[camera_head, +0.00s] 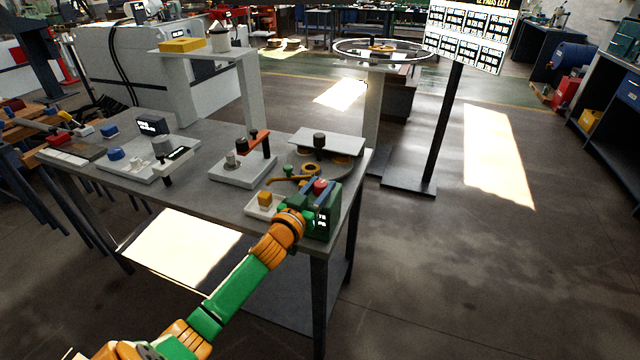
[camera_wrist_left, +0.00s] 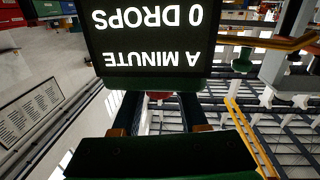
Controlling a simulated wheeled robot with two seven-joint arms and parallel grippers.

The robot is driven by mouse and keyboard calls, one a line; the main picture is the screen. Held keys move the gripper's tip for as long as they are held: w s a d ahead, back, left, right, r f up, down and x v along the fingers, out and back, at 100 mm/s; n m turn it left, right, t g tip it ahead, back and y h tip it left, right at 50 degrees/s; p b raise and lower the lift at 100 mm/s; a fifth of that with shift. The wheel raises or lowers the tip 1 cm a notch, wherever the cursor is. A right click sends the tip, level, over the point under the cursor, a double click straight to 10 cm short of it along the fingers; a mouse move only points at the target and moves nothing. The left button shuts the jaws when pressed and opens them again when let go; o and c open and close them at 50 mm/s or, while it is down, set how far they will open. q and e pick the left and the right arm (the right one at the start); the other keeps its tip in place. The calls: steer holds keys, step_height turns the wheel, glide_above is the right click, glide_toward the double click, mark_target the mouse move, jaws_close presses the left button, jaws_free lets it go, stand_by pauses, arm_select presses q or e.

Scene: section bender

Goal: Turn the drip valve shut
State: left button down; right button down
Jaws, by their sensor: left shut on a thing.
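My left gripper (camera_head: 310,191) reaches over the right front corner of the bench and is shut on a red knob (camera_head: 321,186), which I take to be the drip valve's. In the left wrist view my fingers (camera_wrist_left: 158,118) stand at both sides of the knob (camera_wrist_left: 160,95), which is mostly hidden. A black readout (camera_wrist_left: 150,32) with a green edge sits just above it there, upside down, and reads "0 DROPS A MINUTE". Brass-coloured pipework (camera_head: 288,181) with a small green part lies to the left of the knob. My right gripper does not show.
The grey bench (camera_head: 220,207) carries a small tray with a yellow block (camera_head: 264,198), a fixture with an orange lever (camera_head: 259,141) and a round plate under a grey sheet (camera_head: 325,142). A sign post (camera_head: 445,130) stands behind. The floor at the right is clear.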

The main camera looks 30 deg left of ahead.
mark_target(319, 191)
arm_select(q)
steer(key=n+y+b, duration=0.1)
steer(key=y, duration=0.1)
steer(key=n+g+y+b, duration=0.1)
steer(key=y, duration=0.1)
steer(key=shift+f+n, duration=0.15)
steer(key=shift+n, duration=0.25)
steer(key=shift+n+g+y+b, duration=0.4)
steer(key=shift+n+y+b, duration=0.3)
steer(key=shift+y, duration=0.3)
steer(key=shift+r, duration=0.2)
steer(key=shift+c, duration=2.2)
jaws_free()
steer(key=shift+s+d, duration=0.1)
steer(key=v, duration=0.7)
steer(key=shift+b, duration=0.35)
